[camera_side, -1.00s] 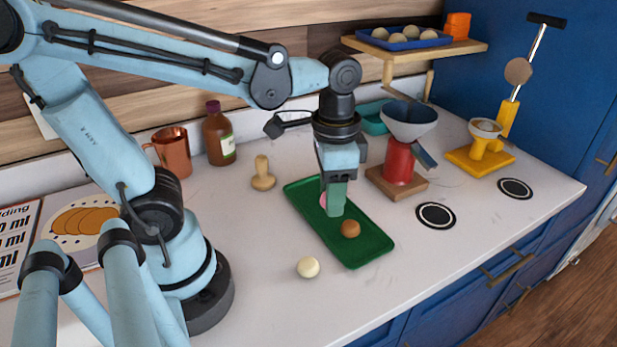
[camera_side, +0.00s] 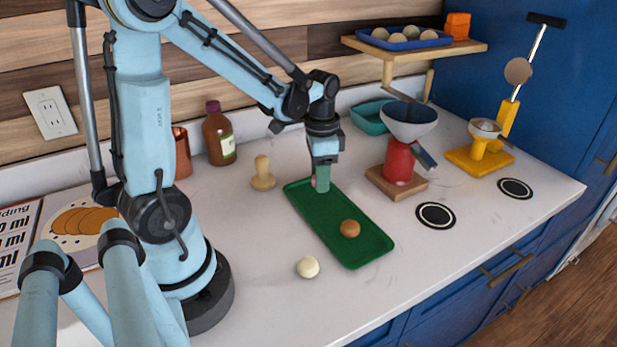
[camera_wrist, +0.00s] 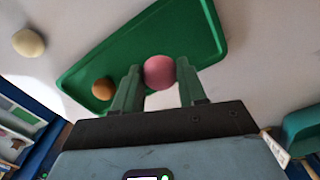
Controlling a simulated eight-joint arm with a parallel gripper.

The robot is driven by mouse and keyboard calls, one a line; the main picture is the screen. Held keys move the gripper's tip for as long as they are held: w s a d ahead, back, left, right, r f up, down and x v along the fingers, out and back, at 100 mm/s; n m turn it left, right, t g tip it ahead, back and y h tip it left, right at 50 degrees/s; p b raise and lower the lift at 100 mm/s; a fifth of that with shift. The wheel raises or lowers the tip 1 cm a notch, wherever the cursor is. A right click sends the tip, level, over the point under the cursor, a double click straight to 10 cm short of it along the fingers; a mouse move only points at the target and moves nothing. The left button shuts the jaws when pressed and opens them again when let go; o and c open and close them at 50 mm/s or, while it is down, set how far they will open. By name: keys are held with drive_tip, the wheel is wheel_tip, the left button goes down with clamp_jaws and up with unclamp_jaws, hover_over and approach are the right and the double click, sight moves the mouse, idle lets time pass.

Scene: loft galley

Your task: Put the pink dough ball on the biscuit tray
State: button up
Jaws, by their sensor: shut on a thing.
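The pink dough ball (camera_wrist: 159,72) is between the two green fingers of my gripper (camera_wrist: 159,84) in the wrist view. In the side view only a sliver of the ball (camera_side: 314,182) shows beside the fingers of my gripper (camera_side: 321,180). My gripper is shut on it, fingers down, at the far end of a green tray (camera_side: 318,210). I cannot tell whether the ball touches the tray. A brown ball (camera_side: 350,228) lies on the tray's near half; it also shows in the wrist view (camera_wrist: 103,89).
A cream ball (camera_side: 308,267) lies on the counter left of the tray. A wooden stamp (camera_side: 262,175) and brown bottle (camera_side: 219,137) stand left of my gripper. A red-based funnel (camera_side: 398,160) stands right. A blue tray (camera_side: 404,43) with several pale balls sits on a shelf.

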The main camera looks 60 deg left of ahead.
sight(319, 201)
drive_tip(key=shift+a+f, duration=0.35)
drive_tip(key=shift+f, duration=1.85)
drive_tip(key=shift+f, duration=0.1)
drive_tip(key=o, duration=1)
drive_tip(key=shift+o, duration=0.2)
